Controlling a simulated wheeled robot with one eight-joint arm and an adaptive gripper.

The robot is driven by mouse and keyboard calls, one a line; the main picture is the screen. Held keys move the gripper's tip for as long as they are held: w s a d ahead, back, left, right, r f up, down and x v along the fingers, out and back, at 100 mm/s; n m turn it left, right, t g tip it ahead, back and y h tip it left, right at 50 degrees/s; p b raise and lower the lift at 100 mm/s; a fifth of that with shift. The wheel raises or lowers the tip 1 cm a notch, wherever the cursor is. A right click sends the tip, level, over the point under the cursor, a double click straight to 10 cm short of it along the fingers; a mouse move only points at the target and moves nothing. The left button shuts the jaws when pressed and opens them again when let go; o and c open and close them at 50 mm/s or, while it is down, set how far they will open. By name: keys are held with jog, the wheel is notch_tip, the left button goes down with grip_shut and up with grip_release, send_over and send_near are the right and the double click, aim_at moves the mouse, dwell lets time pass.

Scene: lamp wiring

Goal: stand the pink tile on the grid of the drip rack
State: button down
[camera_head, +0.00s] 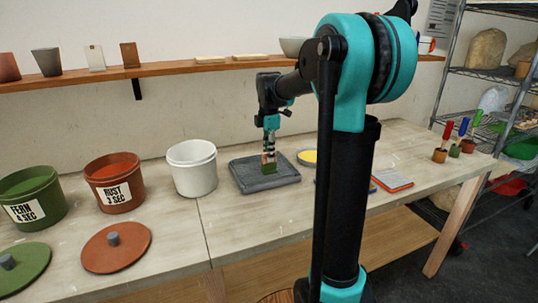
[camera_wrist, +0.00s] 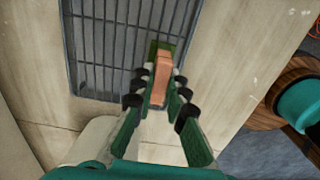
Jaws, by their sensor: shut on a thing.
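My gripper (camera_head: 268,156) is shut on the pink tile (camera_wrist: 161,77) and points down over the drip rack. The tile's far end is green (camera_wrist: 159,48); in the head view this green part of the tile (camera_head: 269,169) is its lower end. The drip rack (camera_head: 284,179) is a dark grey slab on the table; in the wrist view its barred grid (camera_wrist: 115,45) shows. The tile looks upright over the rack's near part. I cannot tell whether its lower end touches the grid. The fingers (camera_wrist: 158,92) hide the tile's sides.
A white bucket (camera_head: 193,172) stands just left of the rack. A rust bucket (camera_head: 114,187) and a fern bucket (camera_head: 32,201) stand further left, their lids in front. A yellow disc (camera_head: 308,156) lies right of the rack. A shelf (camera_head: 180,69) runs along the wall behind.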

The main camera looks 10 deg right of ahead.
jog(key=shift+f, duration=0.25)
jog(key=c, duration=1.5)
grip_release()
jog(key=shift+c, duration=0.2)
notch_tip(320, 180, up, 12)
jog(key=shift+r, duration=0.1)
